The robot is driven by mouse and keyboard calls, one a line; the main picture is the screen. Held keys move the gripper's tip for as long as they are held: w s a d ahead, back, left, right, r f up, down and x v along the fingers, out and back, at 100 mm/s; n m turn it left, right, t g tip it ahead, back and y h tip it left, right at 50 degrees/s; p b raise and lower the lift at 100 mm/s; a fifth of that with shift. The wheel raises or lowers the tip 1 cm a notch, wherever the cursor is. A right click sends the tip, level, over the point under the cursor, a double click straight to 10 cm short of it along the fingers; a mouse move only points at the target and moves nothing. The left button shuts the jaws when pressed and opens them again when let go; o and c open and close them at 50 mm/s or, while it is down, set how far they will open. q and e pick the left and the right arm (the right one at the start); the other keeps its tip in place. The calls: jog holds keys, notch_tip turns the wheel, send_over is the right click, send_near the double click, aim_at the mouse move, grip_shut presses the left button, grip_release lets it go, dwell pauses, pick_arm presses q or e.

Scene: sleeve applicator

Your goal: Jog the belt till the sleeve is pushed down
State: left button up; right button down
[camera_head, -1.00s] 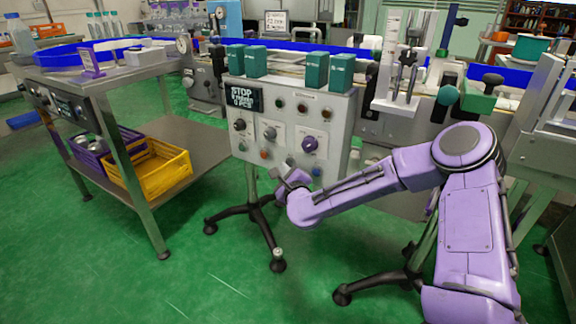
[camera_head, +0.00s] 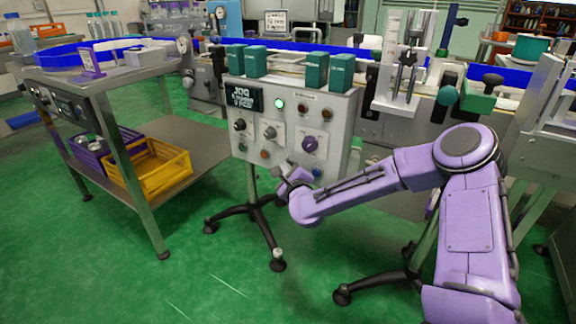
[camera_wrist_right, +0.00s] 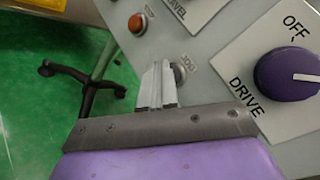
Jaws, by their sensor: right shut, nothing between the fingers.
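The grey control panel (camera_head: 340,120) stands on a wheeled stand, its display (camera_head: 243,97) reading JOG with a smaller line I cannot read fully. A green lamp (camera_head: 279,104) is lit on it. My right gripper (camera_head: 281,170) is shut and empty at the panel's lower front. In the right wrist view its fingertips (camera_wrist_right: 158,70) are right beside the round grey button (camera_wrist_right: 180,73) labelled JOG, seemingly at the panel face; contact is hard to tell. The DRIVE knob (camera_wrist_right: 290,74) is at the right. I cannot make out the sleeve. My left gripper is out of view.
Teal boxes (camera_head: 315,72) stand along the panel's top. A white upright fixture (camera_head: 393,60) stands behind, by the conveyor. A steel cart (camera_head: 190,150) with a yellow crate (camera_head: 165,178) is on the left. The green floor (camera_head: 190,280) in front is clear.

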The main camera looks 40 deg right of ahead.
jog(key=shift+s+a, duration=0.3)
jog(key=shift+a, duration=0.45)
jog(key=a, duration=0.1)
jog(key=s+a, duration=0.1)
jog(key=a, duration=0.1)
jog(key=s+a+b, duration=0.1)
jog(key=shift+a, duration=0.3)
dwell(3.5)
jog(key=a+n+t, duration=0.1)
jog(key=n, duration=0.3)
jog(key=s+a+n+t+h, duration=0.1)
jog(key=n, duration=0.4)
jog(key=a+n+t, duration=0.1)
jog(key=n, duration=0.4)
jog(key=shift+s+a+f+h+p, duration=0.15)
jog(key=shift+a+f+h+p, duration=0.15)
jog(key=shift+f+p, duration=0.1)
